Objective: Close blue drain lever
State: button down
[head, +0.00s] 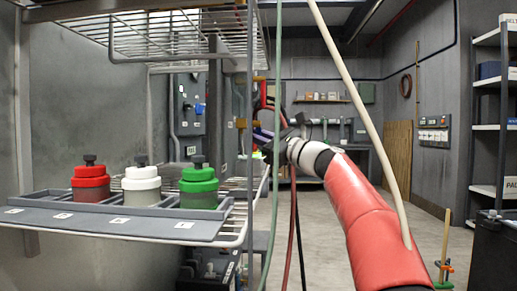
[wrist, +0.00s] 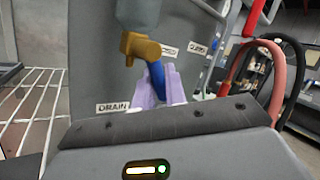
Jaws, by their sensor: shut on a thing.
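The blue drain lever (wrist: 158,84) hangs from a brass valve (wrist: 140,48) in the wrist view, slanting down and slightly right. The valve sits under a grey-blue vessel or pipe end (wrist: 138,12). My gripper (wrist: 160,76) has pale purple fingers, shut on the blue lever from both sides. The lever's lower end is hidden by the fingers. A DRAIN label (wrist: 113,107) is on the panel to the left of the fingers. In the head view my gripper (head: 263,133) shows only as a small purple patch beyond the wire rack; the lever cannot be made out there.
Two small labels (wrist: 168,48) are on the panel right of the valve. A wire shelf (wrist: 35,105) is at left. Red and black hoses (wrist: 275,65) loop at right. In the head view, red, white and green capped jars (head: 141,185) stand in a tray; hanging hoses (head: 275,150) pass near my arm.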

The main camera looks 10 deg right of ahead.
aim_at(260, 124)
jog(key=n+y, duration=0.2)
jog(key=n, duration=0.1)
jog(key=shift+w+d+r+n+b, duration=0.2)
jog(key=shift+w+n+b, duration=0.1)
jog(key=shift+w, duration=0.1)
jog(key=n+g+y, duration=0.1)
jog(key=n, duration=0.1)
jog(key=r+n+y+p, duration=0.1)
jog(key=n+g+y, duration=0.1)
jog(key=n, duration=0.1)
jog(key=shift+w+r+n+g, duration=0.15)
jog(key=shift+w+n+g, duration=0.15)
jog(key=n+g+y+p, duration=0.1)
jog(key=n+p, duration=0.1)
jog(key=n, duration=0.1)
jog(key=r+n+g+y+p, duration=0.1)
jog(key=n+g, duration=0.1)
jog(key=n, duration=0.1)
jog(key=n+g+y+p, duration=0.2)
jog(key=shift+w+d+r+n+p, duration=0.1)
jog(key=shift+w+r+n+p, duration=0.05)
jog(key=shift+r+n+p, duration=0.2)
jog(key=shift+f+n+g, duration=0.15)
jog(key=shift+n+g, duration=0.3)
jog(key=shift+g, duration=0.15)
jog(key=c, duration=1.8)
grip_release()
